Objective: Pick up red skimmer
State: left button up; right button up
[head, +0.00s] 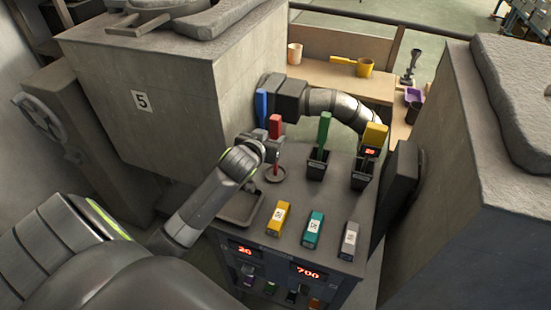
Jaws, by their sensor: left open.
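The red skimmer has a red handle (275,126) that stands upright on a thin rod, with a round ring at the foot near the console top. My left gripper (268,148) is open, close beside the skimmer just below its red handle. Whether its fingers are around the rod or touch it, I cannot tell. The gripper hides part of the skimmer's upper rod. My right gripper is not in view.
A blue-handled tool (262,108) stands behind the skimmer. Green (324,131) and yellow (375,135) handles stand in dark holders to the right. Yellow, teal and grey labelled blocks lie on the console top (290,190). Large grey blocks flank the console.

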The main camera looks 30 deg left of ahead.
aim_at(274, 135)
pick_arm(q)
jog(key=shift+p+x, duration=0.7)
jog(key=shift+x, duration=1.85)
jog(key=shift+d, duration=0.15)
jog(key=c, duration=1.1)
